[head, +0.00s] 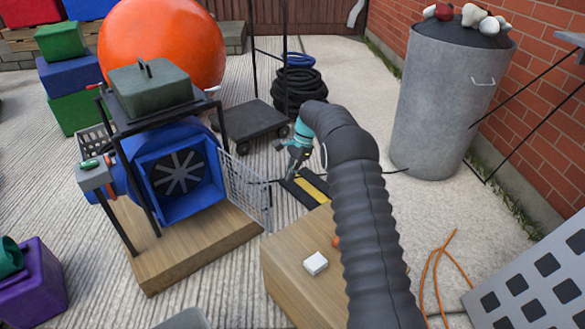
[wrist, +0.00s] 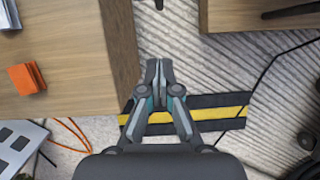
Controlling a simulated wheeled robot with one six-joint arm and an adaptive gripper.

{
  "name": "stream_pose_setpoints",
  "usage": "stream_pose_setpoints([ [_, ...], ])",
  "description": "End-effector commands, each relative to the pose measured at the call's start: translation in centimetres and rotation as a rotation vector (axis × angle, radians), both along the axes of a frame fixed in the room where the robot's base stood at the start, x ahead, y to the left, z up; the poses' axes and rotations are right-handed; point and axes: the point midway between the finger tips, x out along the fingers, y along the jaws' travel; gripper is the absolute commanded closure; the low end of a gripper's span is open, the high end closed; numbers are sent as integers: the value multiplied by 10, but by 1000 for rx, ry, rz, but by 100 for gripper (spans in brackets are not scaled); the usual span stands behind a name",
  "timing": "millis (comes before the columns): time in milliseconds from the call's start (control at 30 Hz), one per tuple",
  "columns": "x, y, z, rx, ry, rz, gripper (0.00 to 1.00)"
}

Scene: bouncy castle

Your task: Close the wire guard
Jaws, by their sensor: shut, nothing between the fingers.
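The wire guard (head: 247,190) is a grey mesh panel at the right side of the blue blower (head: 203,197) in the head view. It stands swung out from the blower's front, leaving the black fan and square opening uncovered. My gripper (head: 294,172) is to the right of the guard, apart from it, pointing down above the floor. In the wrist view my gripper (wrist: 158,68) has its fingertips together with nothing between them. I cannot make out the guard mesh in the wrist view.
The blower stands on a wooden base (head: 190,250) under a dark frame bearing a grey-green box (head: 150,88). A wooden box top (head: 290,262) with a white block (head: 315,263) is in front. A yellow-and-black strip (head: 312,187) lies on the floor. A flat trolley (head: 250,120) stands behind.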

Motion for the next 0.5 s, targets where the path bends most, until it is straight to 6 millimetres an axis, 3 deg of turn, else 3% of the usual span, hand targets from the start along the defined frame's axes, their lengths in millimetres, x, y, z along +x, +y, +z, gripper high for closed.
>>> stream_pose_setpoints([
  [233, -10, 15, -44, -1, 3, 0, 100],
  [500, -26, 43, -39, 0, 0, 0, 100],
])
